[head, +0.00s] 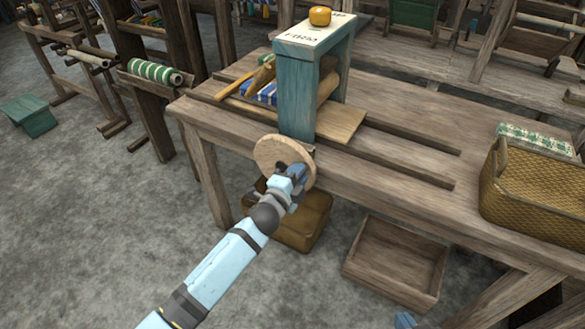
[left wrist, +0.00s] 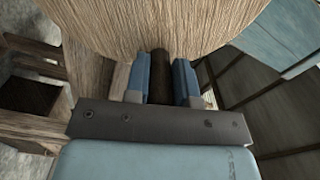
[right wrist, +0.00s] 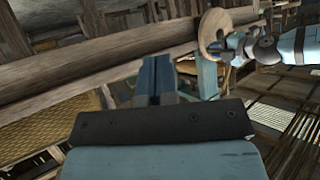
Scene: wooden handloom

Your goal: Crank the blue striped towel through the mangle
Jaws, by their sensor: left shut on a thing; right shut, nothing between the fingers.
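The mangle (head: 297,100) is a teal frame with wooden rollers, standing on the wooden table. The blue striped towel (head: 262,93) lies at the left side of its rollers, partly hidden by the frame. A round wooden crank disc (head: 268,150) is on the mangle's near side. My left gripper (head: 291,176) is at the disc; in the left wrist view it is shut on the dark crank handle (left wrist: 160,72), with the disc (left wrist: 150,25) just beyond. My right gripper (head: 405,320) is low at the bottom edge; in the right wrist view its fingers (right wrist: 157,75) are together and empty.
A yellow round object (head: 320,16) sits on top of the mangle. A woven basket (head: 530,190) stands at the table's right end. A wooden crate (head: 395,262) and a brownish-yellow basket (head: 300,222) are below the table. The tabletop between mangle and right basket is mostly clear.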

